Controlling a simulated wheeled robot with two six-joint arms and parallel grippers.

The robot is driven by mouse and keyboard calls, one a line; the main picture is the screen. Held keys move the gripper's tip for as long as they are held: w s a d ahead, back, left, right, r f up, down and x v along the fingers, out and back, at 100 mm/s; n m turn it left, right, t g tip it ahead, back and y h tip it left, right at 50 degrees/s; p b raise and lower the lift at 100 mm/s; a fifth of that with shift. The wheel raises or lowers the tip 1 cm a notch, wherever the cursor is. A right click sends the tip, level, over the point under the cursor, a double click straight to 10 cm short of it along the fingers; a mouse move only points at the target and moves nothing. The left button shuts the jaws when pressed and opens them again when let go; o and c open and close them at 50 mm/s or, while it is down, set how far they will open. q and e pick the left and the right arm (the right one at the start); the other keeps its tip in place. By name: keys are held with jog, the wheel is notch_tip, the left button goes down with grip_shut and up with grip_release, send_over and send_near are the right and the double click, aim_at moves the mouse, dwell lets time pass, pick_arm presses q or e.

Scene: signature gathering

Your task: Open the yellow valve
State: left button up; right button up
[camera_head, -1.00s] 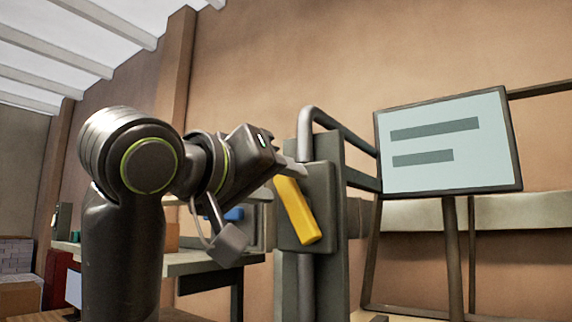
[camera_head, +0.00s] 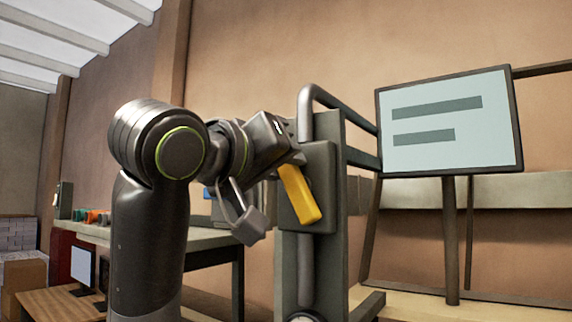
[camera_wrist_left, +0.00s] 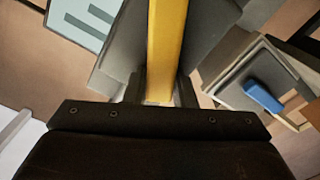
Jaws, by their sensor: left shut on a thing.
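The yellow valve (camera_head: 299,194) is a flat yellow handle on a dark grey plate (camera_head: 322,185) fixed to a grey post. The handle slants down to the right from its upper end. My left gripper (camera_head: 296,160) is at the upper end of the handle, shut on it. In the left wrist view the yellow handle (camera_wrist_left: 166,45) runs up from between the two fingers (camera_wrist_left: 158,92). The fingertips are partly hidden in the head view. My right gripper is in neither view.
A panel with grey bars (camera_head: 449,122) stands to the right of the post. A grey pipe (camera_head: 340,112) bends over the post's top. A workbench (camera_head: 205,240) with small items is behind my left arm. A blue object (camera_wrist_left: 263,96) shows in the left wrist view.

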pick_arm(q)
jog(key=shift+s+d+m+b, duration=0.15)
jog(key=shift+m+b, duration=0.45)
jog(key=shift+m, duration=0.1)
jog(key=shift+s+d+m+b, duration=0.1)
jog(key=shift+d+m+b, duration=0.05)
jog(key=shift+m+b, duration=0.5)
jog(key=shift+s+d+r+m+b, duration=0.15)
jog(key=shift+d+m+b, duration=0.15)
jog(key=shift+m+b, duration=0.65)
jog(key=shift+m, duration=0.5)
jog(key=shift+d, duration=0.1)
jog(key=o, duration=1)
jog(key=shift+s+r, duration=0.1)
